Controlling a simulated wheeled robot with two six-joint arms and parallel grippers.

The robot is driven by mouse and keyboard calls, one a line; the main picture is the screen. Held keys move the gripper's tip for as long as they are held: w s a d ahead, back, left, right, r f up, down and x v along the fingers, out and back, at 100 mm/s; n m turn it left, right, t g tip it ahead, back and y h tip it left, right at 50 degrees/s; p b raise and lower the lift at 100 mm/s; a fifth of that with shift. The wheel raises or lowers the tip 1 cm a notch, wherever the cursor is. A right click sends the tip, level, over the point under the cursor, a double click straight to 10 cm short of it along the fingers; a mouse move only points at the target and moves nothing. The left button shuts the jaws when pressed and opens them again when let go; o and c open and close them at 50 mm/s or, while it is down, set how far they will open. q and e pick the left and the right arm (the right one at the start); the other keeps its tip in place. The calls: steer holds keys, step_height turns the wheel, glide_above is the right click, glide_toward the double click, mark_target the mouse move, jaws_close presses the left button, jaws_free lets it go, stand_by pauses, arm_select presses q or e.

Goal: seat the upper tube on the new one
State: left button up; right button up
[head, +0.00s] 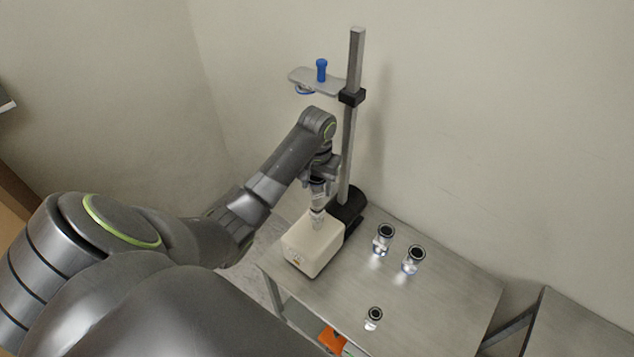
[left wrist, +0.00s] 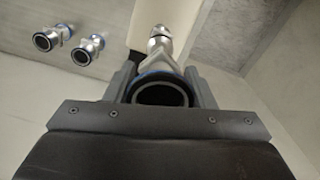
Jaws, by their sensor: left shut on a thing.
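My left gripper (head: 318,178) is shut on the upper tube (head: 318,192), a clear tube with a blue and black ringed top. In the left wrist view my left gripper (left wrist: 162,88) grips the upper tube (left wrist: 160,77) just below its dark open mouth. Under it a clear lower tube (head: 317,218) stands on the cream box (head: 307,246); it also shows in the left wrist view (left wrist: 160,36). The upper tube looks roughly in line above the lower one; I cannot tell whether they touch. My right gripper is not in view.
Two clear fittings with dark rims (head: 383,238) (head: 413,260) and a smaller one (head: 373,318) stand on the metal table (head: 455,290). A stand post (head: 350,140) behind the box carries a plate (head: 316,80) with a blue knob (head: 321,70). An orange thing (head: 332,340) lies below.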

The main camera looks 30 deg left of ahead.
arm_select(q)
steer(key=shift+f, duration=0.4)
stand_by(0.5)
steer(key=o, duration=1.1)
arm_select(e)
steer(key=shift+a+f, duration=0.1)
